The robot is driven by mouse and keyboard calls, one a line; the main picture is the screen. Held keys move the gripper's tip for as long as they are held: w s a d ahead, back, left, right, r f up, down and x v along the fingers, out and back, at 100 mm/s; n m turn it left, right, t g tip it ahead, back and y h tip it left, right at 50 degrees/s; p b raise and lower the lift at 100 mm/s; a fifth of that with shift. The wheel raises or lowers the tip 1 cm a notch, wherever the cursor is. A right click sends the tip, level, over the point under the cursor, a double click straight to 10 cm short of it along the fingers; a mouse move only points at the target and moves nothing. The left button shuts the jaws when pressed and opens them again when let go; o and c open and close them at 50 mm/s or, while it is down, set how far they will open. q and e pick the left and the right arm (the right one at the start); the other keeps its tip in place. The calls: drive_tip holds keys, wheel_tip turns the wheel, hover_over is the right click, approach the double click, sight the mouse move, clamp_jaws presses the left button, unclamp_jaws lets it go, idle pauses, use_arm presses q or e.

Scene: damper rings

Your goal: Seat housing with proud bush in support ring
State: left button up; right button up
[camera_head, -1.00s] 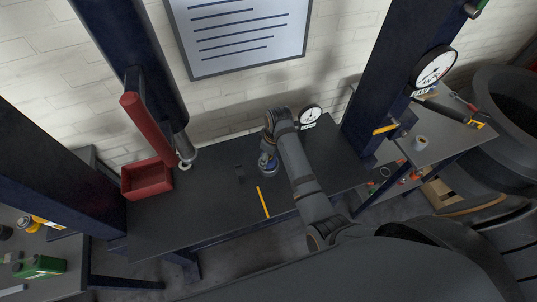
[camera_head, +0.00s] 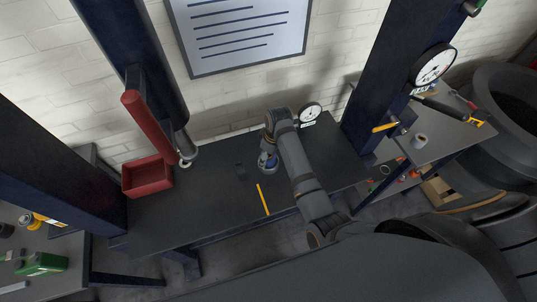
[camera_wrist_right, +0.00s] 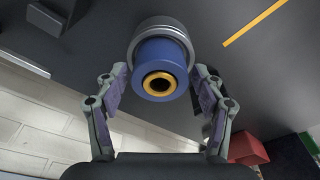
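The blue housing (camera_wrist_right: 160,62) stands in the grey support ring (camera_wrist_right: 162,24) on the dark bench, seen end-on in the right wrist view. A gold bush (camera_wrist_right: 158,84) with a dark bore sits in its near end. How deep the housing sits is hard to tell. My right gripper (camera_wrist_right: 160,82) is open, with a finger on each side of the housing and a visible gap at both sides. In the head view the housing (camera_head: 266,157) and ring (camera_head: 267,167) are partly covered by my right arm. My left gripper is not in view.
A red bin (camera_head: 146,177) stands at the bench's left end, beside a grey cylindrical ram (camera_head: 187,147). A dark block (camera_head: 241,172) and yellow strip (camera_head: 263,199) lie near the ring. A dial gauge (camera_head: 310,112) stands behind. The bench (camera_head: 205,215) is clear front left.

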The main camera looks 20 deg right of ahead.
drive_tip(key=shift+o, duration=0.2)
drive_tip(key=shift+f, duration=0.1)
wheel_tip(320, 180, up, 12)
drive_tip(key=s+d, duration=0.1)
drive_tip(key=shift+s, duration=0.2)
drive_tip(key=shift+d, duration=0.1)
drive_tip(key=shift+c, duration=0.2)
clamp_jaws()
idle(0.4)
idle(1.0)
drive_tip(key=shift+f, duration=0.1)
